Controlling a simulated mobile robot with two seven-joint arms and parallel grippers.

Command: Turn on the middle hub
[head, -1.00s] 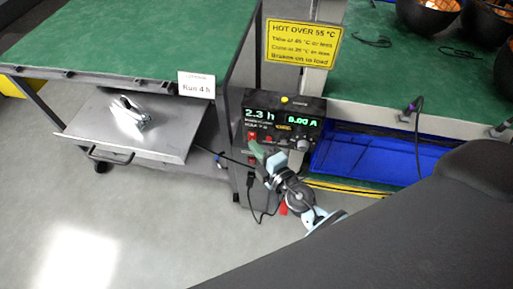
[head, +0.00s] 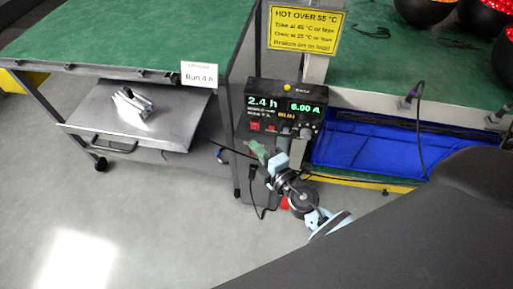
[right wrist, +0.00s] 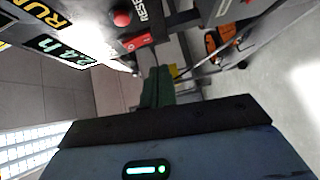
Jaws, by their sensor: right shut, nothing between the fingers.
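The control box (head: 287,112) stands at the end of the green-topped bench. Its displays read 2.4 h and what looks like 6.00 A. Red switches (head: 262,127) sit low on its face. In the right wrist view a red button (right wrist: 121,18) beside "RESET" and a red switch (right wrist: 136,42) show, with yellow "RUN" lettering. My right gripper (head: 254,148) is shut and empty, just below the switches and seemingly apart from them. Its green fingers show in the right wrist view (right wrist: 158,86). Black round units (head: 488,14) with glowing red insides, perhaps the hubs, are cut off at top right. My left gripper is out of view.
A yellow "HOT OVER 55 °C" sign (head: 306,29) hangs above the box. A blue tray (head: 365,150) lies right of it. A metal shelf (head: 90,110) holds a shiny metal part (head: 132,103) at left. A dark cable hangs below the box. The floor in front is clear.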

